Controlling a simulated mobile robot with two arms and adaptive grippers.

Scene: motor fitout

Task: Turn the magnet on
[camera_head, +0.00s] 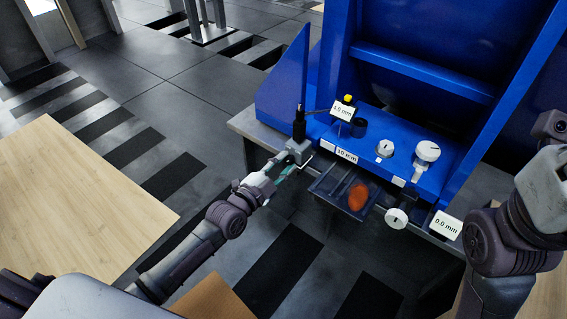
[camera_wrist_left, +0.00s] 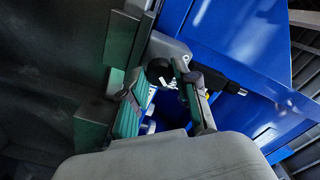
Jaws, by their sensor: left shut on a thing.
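The magnet stand, with a grey base block (camera_head: 299,151) and a black upright post (camera_head: 299,124), stands at the left end of the blue machine's front ledge in the head view. My left gripper (camera_head: 280,169) reaches it from the front left. In the left wrist view, a round black knob (camera_wrist_left: 158,71) of the magnet sits between the fingertips of my left gripper (camera_wrist_left: 165,95), with their teal pads on either side. The gripper is shut on it; the exact contact is partly hidden. My right arm is at the right edge; its fingers are out of frame.
The blue machine (camera_head: 400,90) has white dials (camera_head: 427,152), a yellow button (camera_head: 348,98) and mm labels. A dark tray (camera_head: 327,184) with an orange object (camera_head: 358,196) sits right of the magnet. A wooden table (camera_head: 80,205) is at left. Striped floor lies between.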

